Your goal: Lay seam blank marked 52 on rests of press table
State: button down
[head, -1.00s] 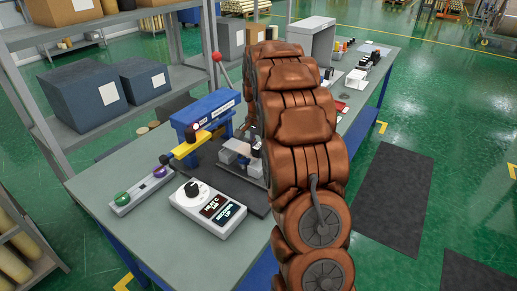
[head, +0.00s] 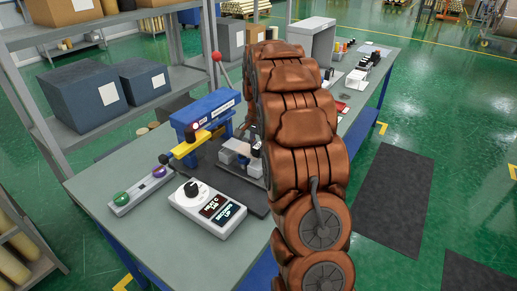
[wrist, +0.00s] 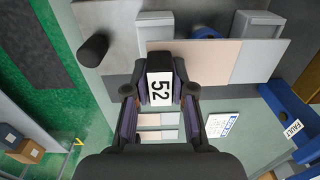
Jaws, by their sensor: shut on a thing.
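In the wrist view my gripper (wrist: 160,92) is shut on the dark grip block of the seam blank, whose white label (wrist: 159,88) reads 52. The blank's flat plate (wrist: 205,60), part pink and part grey, reaches out from the block to the right. The plate lies over or against two light grey rests, a left rest (wrist: 156,18) and a right rest (wrist: 262,22). I cannot tell whether it touches them. In the head view the press (head: 207,112) has a blue body and a yellow bar. My arm hides most of the gripper and blank there.
A control box (head: 207,208) with a knob and display and a button strip (head: 141,190) stand on the press table (head: 85,185). A shelf with dark boxes (head: 82,95) stands at the left. More pale strips (wrist: 157,127) lie below the gripper in the wrist view.

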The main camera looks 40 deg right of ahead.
jog(key=shift+f, duration=0.1)
jog(key=shift+f+b, duration=0.6)
jog(key=shift+f, duration=0.75)
jog(key=c, duration=0.9)
grip_release()
notch_tip(320, 180, up, 12)
jog(key=shift+f, duration=0.15)
jog(key=shift+r, duration=0.2)
